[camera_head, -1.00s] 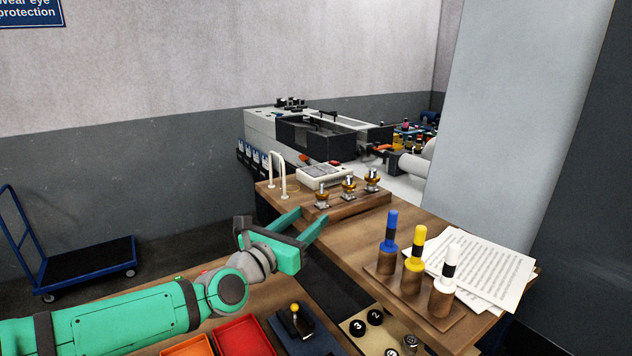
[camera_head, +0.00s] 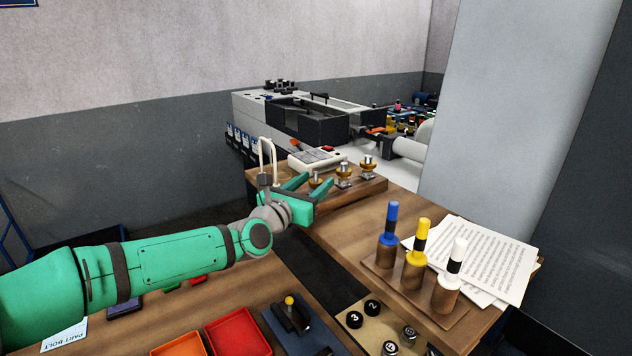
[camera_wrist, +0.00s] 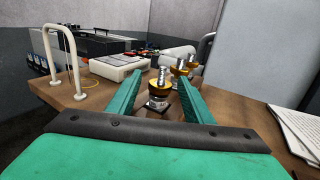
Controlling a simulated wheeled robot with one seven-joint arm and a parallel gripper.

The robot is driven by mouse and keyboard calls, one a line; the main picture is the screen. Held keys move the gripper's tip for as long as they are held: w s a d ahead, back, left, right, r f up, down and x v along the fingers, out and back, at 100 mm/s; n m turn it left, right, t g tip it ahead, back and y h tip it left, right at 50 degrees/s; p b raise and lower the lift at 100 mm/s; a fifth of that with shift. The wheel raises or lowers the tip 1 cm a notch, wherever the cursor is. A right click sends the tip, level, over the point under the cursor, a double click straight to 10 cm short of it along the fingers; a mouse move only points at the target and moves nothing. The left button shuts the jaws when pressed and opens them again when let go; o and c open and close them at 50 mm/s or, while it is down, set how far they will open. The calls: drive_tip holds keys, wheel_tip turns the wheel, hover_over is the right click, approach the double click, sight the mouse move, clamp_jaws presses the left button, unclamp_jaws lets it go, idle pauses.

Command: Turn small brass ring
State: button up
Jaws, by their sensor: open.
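Three brass rings sit on silver threaded posts along a wooden block on the bench. The nearest brass ring (camera_head: 315,182) is partly hidden by my gripper; it shows in the wrist view (camera_wrist: 158,84) on its post with a dark square base. The middle brass ring (camera_head: 344,172) and the far brass ring (camera_head: 367,164) stand behind it to the right. I cannot tell which is the small one. My gripper (camera_head: 312,186) is open and empty. In the wrist view its two green fingers (camera_wrist: 160,76) point forward, one on each side of the nearest ring, apart from it.
A white looped rail (camera_head: 265,158) stands left of the rings, near my gripper. Blue, yellow and white handled tools stand on a wooden base (camera_head: 378,265), beside papers (camera_head: 490,255). The bench between is clear.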

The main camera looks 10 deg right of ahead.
drive_tip(key=shift+w+d, duration=0.45)
drive_tip(key=shift+w, duration=0.05)
drive_tip(key=c, duration=1.1)
drive_tip(key=shift+o, duration=0.2)
drive_tip(key=shift+f+m+g+h, duration=0.1)
drive_tip(key=shift+m+g+h, duration=1.3)
drive_tip(key=shift+g+h, duration=0.15)
drive_tip(key=shift+m+g+h, duration=0.75)
drive_tip(key=shift+m+g, duration=0.35)
drive_tip(key=shift+g, duration=0.45)
drive_tip(key=shift+m+g+h, duration=0.6)
drive_tip(key=shift+m+g, duration=0.6)
drive_tip(key=shift+g, duration=0.6)
drive_tip(key=shift+s+m+g, duration=0.1)
drive_tip(key=shift+m+g, duration=0.2)
drive_tip(key=shift+g, duration=0.2)
